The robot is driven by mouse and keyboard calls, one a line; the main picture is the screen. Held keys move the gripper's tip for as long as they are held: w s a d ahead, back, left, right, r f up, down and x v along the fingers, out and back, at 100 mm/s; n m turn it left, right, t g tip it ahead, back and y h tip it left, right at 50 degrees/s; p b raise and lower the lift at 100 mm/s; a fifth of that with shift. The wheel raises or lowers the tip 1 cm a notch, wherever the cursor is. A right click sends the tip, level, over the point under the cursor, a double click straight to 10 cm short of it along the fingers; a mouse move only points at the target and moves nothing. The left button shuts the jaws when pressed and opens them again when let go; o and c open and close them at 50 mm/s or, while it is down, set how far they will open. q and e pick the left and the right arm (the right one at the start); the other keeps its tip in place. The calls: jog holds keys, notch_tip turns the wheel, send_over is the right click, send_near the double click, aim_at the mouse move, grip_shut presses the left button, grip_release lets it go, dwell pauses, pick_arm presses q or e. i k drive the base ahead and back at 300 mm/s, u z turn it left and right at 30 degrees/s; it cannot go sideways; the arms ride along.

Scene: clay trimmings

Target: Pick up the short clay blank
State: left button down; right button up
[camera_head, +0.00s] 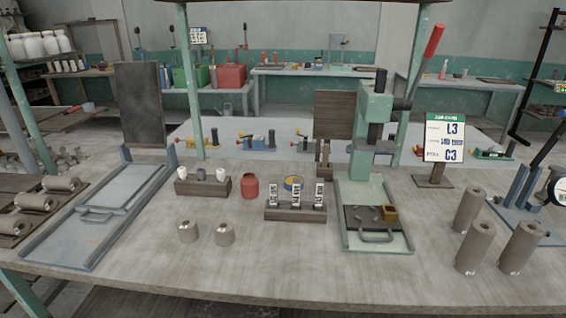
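Two short grey-brown clay blanks stand upright on the bench front, left of centre. The left one (188,233) is beside the right one (225,235), with a small gap between them. Each is a stubby cylinder with a mark on its top. Three taller clay cylinders stand at the right of the bench: one at the back (466,210), one at the front left (474,248) and one at the front right (521,248). Neither of my grippers is in view.
A wooden holder with white pieces (202,187), a red jar (250,187) and a wooden stamp block (296,213) stand behind the short blanks. A green press (368,170) is right of centre. A metal tray (100,215) lies left.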

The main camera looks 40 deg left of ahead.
aim_at(224, 233)
jog(key=u, duration=1.85)
jog(key=k, duration=0.5)
jog(key=z, duration=1.55)
jog(key=i, duration=1)
jog(key=u, duration=0.9)
